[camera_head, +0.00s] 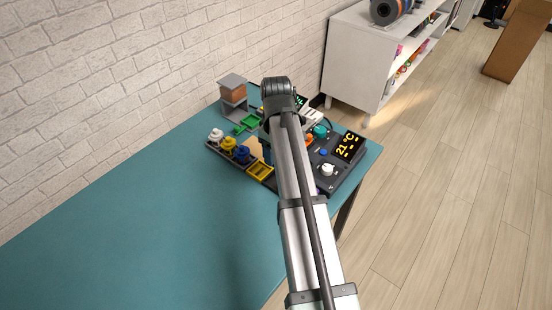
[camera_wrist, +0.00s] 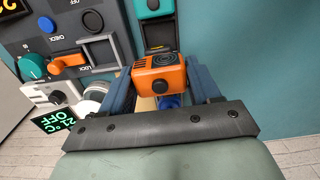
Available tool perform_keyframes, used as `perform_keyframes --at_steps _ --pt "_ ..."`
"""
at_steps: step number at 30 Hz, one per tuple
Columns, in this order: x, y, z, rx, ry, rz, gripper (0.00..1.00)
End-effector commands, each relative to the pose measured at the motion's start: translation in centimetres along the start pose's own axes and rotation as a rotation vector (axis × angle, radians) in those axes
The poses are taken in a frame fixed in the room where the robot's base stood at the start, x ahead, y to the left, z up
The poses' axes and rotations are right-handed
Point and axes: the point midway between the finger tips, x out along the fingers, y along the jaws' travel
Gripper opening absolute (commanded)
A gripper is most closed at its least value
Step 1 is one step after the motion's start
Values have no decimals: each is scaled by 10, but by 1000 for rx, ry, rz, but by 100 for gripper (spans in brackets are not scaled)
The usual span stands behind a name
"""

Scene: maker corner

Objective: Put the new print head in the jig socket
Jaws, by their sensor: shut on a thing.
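In the wrist view, my gripper (camera_wrist: 160,76) has its two blue fingers on either side of an orange block (camera_wrist: 146,78) with a dark ringed top and a black round part in front. The fingers are closed on this block, which looks like the print head. Just beyond it is a black holder (camera_wrist: 157,34) with a teal piece (camera_wrist: 160,7) at its far end. I cannot tell for sure which opening is the jig socket. In the head view my arm hides the gripper's grip and the block.
A dark control panel (camera_head: 347,168) with a lit display stands right of my arm; its orange lever (camera_wrist: 69,62) and teal knob (camera_wrist: 33,67) show in the wrist view. The teal table (camera_head: 150,220) is clear at front left.

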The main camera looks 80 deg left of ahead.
Motion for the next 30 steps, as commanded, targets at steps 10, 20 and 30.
perform_keyframes --at_steps 10,20,30 --pt "-12 62 -2 48 0 0 27" --pt "-10 103 3 82 0 0 27" --pt "8 102 4 82 0 0 27"
